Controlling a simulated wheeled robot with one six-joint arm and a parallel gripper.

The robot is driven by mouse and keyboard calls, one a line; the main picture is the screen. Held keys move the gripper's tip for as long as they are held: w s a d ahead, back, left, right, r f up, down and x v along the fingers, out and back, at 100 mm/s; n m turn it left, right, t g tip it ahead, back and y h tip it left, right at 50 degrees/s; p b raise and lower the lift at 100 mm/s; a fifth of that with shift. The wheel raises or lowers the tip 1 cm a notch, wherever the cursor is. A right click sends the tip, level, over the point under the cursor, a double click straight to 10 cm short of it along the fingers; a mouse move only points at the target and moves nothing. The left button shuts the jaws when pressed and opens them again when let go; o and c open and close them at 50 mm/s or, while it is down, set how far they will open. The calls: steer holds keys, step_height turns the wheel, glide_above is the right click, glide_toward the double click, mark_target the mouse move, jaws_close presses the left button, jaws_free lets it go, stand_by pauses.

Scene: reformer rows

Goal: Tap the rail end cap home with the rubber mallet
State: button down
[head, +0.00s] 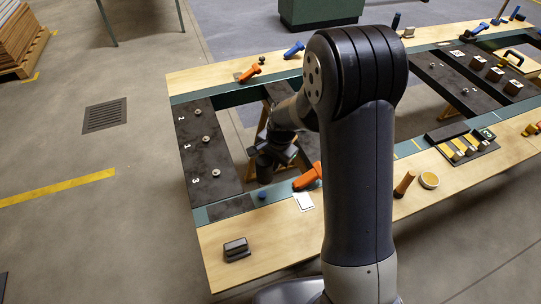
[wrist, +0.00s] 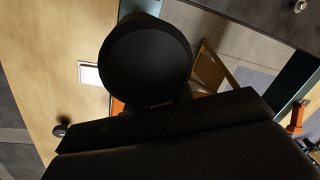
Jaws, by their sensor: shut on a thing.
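My gripper (head: 276,148) is over the gap in the frame, just beyond the near green rail (head: 232,207). It is shut on what looks like the rubber mallet, whose round black head (wrist: 148,62) fills the middle of the wrist view. The handle and the grip on it are hidden behind dark parts of my gripper. A small blue piece (head: 262,195) sits on the near rail below my gripper in the head view. It may be the rail end cap, but it is too small to be sure. The mallet head appears apart from it.
An orange clamp-like piece (head: 306,178) lies on the near rail, right of my gripper, beside a white card (head: 304,201). A dark block (head: 236,249) sits on the near wooden board. A black panel (head: 208,150) with several knobs is at left. My arm hides the middle.

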steer(key=shift+a+r, duration=0.1)
steer(key=shift+a, duration=0.15)
steer(key=shift+m, duration=0.3)
steer(key=shift+a+f+b, duration=0.1)
steer(key=shift+f+b, duration=1.4)
steer(key=shift+f, duration=0.75)
step_height(320, 180, down, 5)
steer(key=b, duration=0.4)
steer(key=shift+f, duration=0.15)
steer(key=shift+r, duration=0.2)
step_height(320, 180, up, 4)
steer(key=p, duration=0.3)
steer(key=shift+r, duration=0.25)
